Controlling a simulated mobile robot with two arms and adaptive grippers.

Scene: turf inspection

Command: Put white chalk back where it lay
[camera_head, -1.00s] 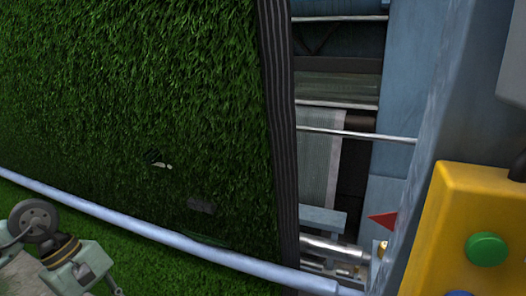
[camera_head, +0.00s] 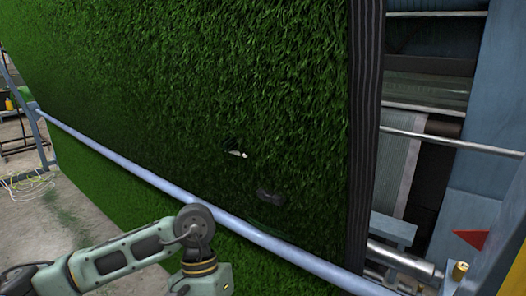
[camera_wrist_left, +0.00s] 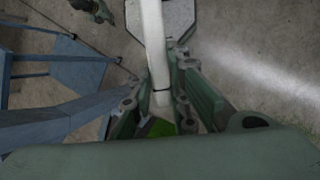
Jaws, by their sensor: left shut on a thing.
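My left gripper (camera_wrist_left: 160,108) shows in the left wrist view with its green fingers on both sides of a long white stick. The stick looks like the white chalk (camera_wrist_left: 154,50), and the gripper is shut on it. Its far end runs out of the top of that view. In the head view my left arm comes in from the lower left, and its gripper is below the picture. A small white piece (camera_head: 238,153) with a dark patch beside it shows on the hanging turf (camera_head: 190,80).
A pale blue bar (camera_head: 150,180) runs across the front of the turf, just above my arm. Right of the turf stand machine rollers (camera_head: 440,138) and a red triangular flag (camera_head: 470,239). Concrete floor (camera_head: 70,225) is open at the left.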

